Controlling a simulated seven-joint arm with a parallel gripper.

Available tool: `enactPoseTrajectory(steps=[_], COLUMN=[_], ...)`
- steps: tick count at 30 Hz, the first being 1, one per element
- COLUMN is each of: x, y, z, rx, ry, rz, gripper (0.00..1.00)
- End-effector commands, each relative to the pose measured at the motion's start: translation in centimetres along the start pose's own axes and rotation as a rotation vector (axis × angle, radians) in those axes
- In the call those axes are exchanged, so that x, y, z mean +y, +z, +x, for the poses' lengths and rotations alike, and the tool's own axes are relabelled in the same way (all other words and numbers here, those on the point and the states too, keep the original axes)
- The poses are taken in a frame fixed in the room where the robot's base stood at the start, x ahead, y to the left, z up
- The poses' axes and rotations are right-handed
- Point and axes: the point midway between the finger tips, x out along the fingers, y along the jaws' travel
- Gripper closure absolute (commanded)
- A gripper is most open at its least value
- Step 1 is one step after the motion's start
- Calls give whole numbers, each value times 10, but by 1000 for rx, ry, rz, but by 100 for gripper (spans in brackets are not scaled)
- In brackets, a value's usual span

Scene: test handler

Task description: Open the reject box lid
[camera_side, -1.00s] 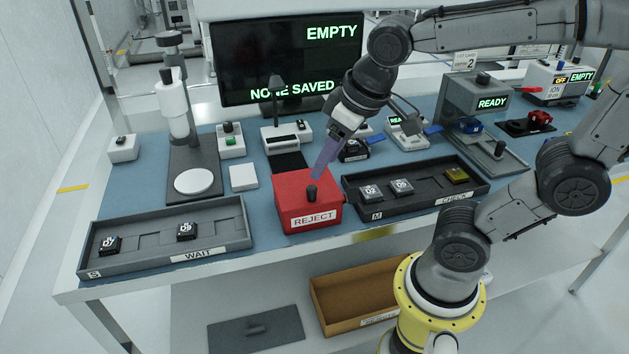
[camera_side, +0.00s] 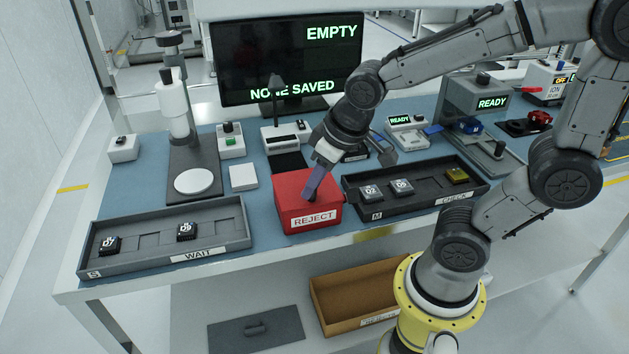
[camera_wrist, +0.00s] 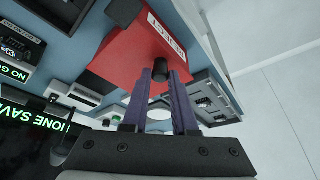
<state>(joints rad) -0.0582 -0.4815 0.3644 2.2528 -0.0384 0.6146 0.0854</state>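The reject box (camera_side: 290,190) is a red box with a white REJECT label on its front, and its lid is closed. A black knob stands on the lid; it shows in the wrist view (camera_wrist: 160,71) and is mostly hidden behind my fingers in the side view. My gripper (camera_side: 312,194) is low over the lid, its purple fingers pointing down at the knob. In the wrist view the fingers of my gripper (camera_wrist: 161,80) are apart, one on each side of the knob. I see no clear grip on it.
The WAIT tray (camera_side: 222,240) with black parts is left of the box. The CHECK tray (camera_side: 425,192) is close on its right. A monitor (camera_side: 240,60) stands behind. An open brown bin (camera_side: 335,318) is on the shelf below.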

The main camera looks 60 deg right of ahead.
Motion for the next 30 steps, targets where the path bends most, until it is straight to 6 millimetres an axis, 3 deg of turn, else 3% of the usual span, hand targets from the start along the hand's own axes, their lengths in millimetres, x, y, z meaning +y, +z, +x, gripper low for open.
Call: enactPoseTrajectory(steps=[1, 4, 30], x=[0, 0, 0], y=[0, 0, 0], z=[0, 0, -1], rx=[0, 1, 2], ry=[0, 0, 0], rz=[0, 0, 0], gripper=[85, 100, 100])
